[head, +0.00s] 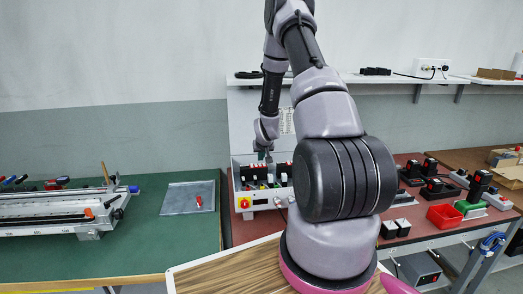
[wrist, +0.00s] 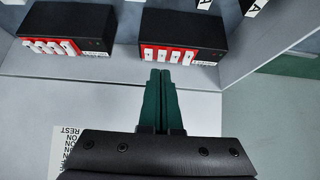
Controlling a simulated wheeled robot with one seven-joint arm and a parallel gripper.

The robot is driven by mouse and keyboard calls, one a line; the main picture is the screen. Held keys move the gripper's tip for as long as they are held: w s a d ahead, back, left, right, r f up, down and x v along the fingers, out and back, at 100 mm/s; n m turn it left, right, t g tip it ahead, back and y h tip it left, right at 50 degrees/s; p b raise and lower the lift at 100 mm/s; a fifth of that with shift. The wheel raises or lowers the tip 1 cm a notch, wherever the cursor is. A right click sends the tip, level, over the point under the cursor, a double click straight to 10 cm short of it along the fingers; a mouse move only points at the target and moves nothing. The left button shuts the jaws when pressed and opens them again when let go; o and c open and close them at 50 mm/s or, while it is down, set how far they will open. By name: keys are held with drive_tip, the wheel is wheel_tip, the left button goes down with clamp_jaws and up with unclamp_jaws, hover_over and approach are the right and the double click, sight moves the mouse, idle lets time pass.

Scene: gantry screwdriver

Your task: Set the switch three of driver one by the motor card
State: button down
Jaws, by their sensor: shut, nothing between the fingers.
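My gripper (wrist: 161,74) is shut and empty, its green fingertips just short of the right black driver (wrist: 183,30) in the wrist view. That driver has a red switch block (wrist: 170,55) with several white levers; their settings are hard to read. A second black driver (wrist: 70,25) with a like red block (wrist: 50,46) stands to the left. I cannot tell which driver is number one. Part of a white printed card (wrist: 68,148) shows upside down, mostly hidden by my gripper. In the head view my gripper (head: 263,156) is over the open grey cabinet (head: 262,201).
Grey cabinet walls (wrist: 240,70) rise close around the drivers. A yellow and red switch (head: 244,203) is on the cabinet front. A green bench with a rail gantry (head: 60,212) and grey tray (head: 188,198) is at left. A red bin (head: 445,215) and tools stand right.

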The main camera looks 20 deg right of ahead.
drive_tip(key=shift+s+f, duration=0.1)
drive_tip(key=shift+f, duration=0.7)
drive_tip(key=shift+s+a+f, duration=0.1)
drive_tip(key=shift+s+f, duration=0.05)
drive_tip(key=shift+f, duration=0.25)
drive_tip(key=shift+r, duration=0.2)
drive_tip(key=shift+r, duration=0.7)
